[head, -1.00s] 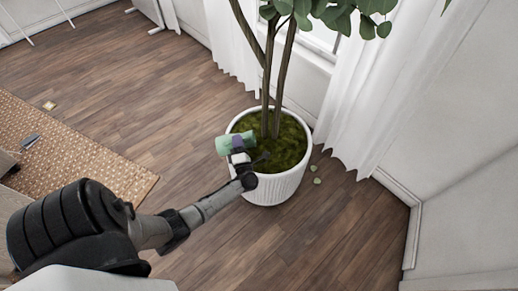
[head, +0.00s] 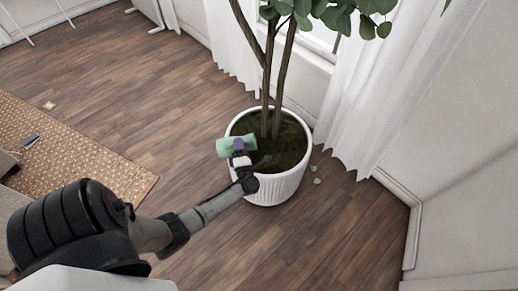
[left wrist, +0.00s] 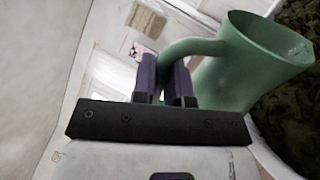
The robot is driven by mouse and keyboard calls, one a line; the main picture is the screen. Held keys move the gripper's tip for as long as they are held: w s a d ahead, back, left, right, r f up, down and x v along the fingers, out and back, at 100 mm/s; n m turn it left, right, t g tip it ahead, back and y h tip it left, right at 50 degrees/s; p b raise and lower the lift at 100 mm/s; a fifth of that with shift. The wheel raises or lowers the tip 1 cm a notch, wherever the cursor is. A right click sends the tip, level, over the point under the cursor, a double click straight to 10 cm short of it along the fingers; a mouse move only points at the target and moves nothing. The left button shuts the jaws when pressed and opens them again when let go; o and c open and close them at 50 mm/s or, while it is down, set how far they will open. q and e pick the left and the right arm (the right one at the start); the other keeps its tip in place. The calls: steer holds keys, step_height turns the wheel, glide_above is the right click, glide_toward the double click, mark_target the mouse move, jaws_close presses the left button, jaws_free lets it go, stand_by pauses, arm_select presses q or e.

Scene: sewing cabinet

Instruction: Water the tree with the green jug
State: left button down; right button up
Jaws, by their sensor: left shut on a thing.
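The green jug (head: 230,149) lies tipped on its side over the left rim of the white ribbed pot (head: 284,188). My left gripper (head: 240,148) is shut on the jug's handle. In the left wrist view the jug (left wrist: 250,65) is right of the gripper (left wrist: 166,78), with the handle between its fingers. The tree (head: 281,80) stands upright in the pot. The soil (head: 290,150) looks dark. No water stream is visible. My right gripper does not show.
White curtains (head: 355,85) hang behind and right of the pot. Small green leaves (head: 316,181) lie on the floor beside it. A tan patterned rug (head: 85,160) lies at the left. The wooden floor between rug and pot is clear.

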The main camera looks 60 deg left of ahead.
mark_target(231, 145)
arm_select(q)
steer(key=shift+w+d, duration=0.1)
stand_by(0.7)
steer(key=shift+s+a+r+n+g, duration=0.15)
steer(key=shift+s+a+n+g, duration=0.1)
steer(key=shift+s+n, duration=0.2)
steer(key=shift+s+a+r+n+g, duration=0.15)
steer(key=shift+s+a+n, duration=0.15)
steer(key=shift+s, duration=0.2)
steer(key=n, duration=0.1)
steer(key=r+p, duration=0.1)
steer(key=s+r+n+g, duration=0.1)
steer(key=shift+a+n, duration=0.25)
steer(key=shift+n, duration=0.1)
steer(key=shift+s+a+f+n+g+b, duration=0.3)
steer(key=shift+s+f+n+b, duration=0.1)
steer(key=shift+n, duration=0.1)
steer(key=shift+r, duration=0.15)
steer(key=shift+s+a+n+g+b, duration=0.1)
steer(key=shift+n+g+b, duration=0.1)
steer(key=shift+n, duration=0.35)
steer(key=shift+a+n+g+b, duration=0.1)
steer(key=shift+n+g, duration=0.1)
steer(key=shift+n, duration=0.35)
steer(key=shift+s, duration=0.1)
steer(key=shift+a, duration=0.1)
